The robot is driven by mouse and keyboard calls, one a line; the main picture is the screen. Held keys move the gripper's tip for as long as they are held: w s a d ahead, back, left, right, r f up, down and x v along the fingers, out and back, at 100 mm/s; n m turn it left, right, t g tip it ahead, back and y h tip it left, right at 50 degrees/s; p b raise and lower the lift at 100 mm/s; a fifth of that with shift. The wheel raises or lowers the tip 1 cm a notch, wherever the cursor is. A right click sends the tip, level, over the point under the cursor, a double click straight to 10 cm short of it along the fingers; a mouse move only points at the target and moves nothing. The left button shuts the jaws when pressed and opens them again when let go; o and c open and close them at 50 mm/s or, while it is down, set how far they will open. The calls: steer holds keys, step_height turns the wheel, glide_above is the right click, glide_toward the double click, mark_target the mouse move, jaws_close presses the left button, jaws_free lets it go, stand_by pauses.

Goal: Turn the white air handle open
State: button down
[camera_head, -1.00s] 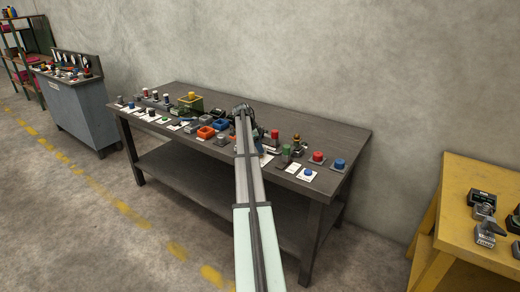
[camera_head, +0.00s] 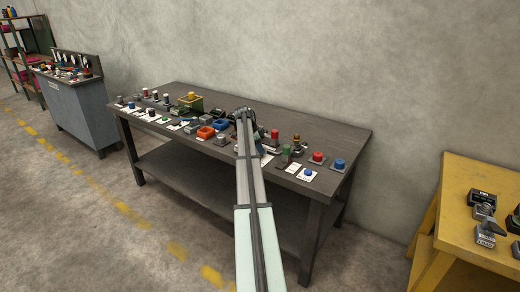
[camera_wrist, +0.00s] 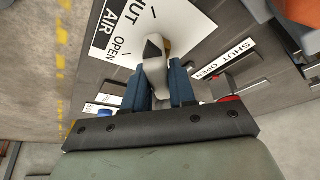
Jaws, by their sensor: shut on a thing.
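The white air handle (camera_wrist: 154,70) shows in the wrist view, over a white plate (camera_wrist: 182,22) printed AIR, SHUT and OPEN. A bit of brass-coloured metal shows beside the handle's far end. My gripper (camera_wrist: 160,84) has blue fingers, one on each side of the handle, and is shut on it. The OPEN word is left of the handle; SHUT is further up. Which mark the handle points at is not clear. In the head view my gripper is at the bench, and my arm hides the handle.
The dark workbench (camera_head: 330,129) carries several buttons, knobs and labels. In the wrist view, a second SHUT/OPEN label (camera_wrist: 226,60), an orange part (camera_wrist: 299,14) and a red part (camera_wrist: 230,99) are close on the right. A yellow table (camera_head: 455,222) stands at the right.

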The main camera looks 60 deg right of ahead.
steer(key=shift+n, duration=0.4)
steer(key=n, duration=0.2)
steer(key=n+t+h, duration=0.1)
steer(key=n, duration=0.1)
steer(key=shift+s+t, duration=0.1)
steer(key=shift+t, duration=0.2)
steer(key=n+t, duration=0.1)
steer(key=n, duration=0.3)
steer(key=shift+t, duration=0.4)
steer(key=n, duration=0.2)
steer(key=n+t, duration=0.1)
steer(key=n, duration=0.1)
steer(key=shift+n+t, duration=0.3)
steer(key=shift+n, duration=0.1)
steer(key=n+t, duration=0.1)
steer(key=n, duration=0.3)
steer(key=shift+y, duration=0.4)
steer(key=shift+n+t, duration=0.3)
steer(key=c, duration=1)
jaws_free()
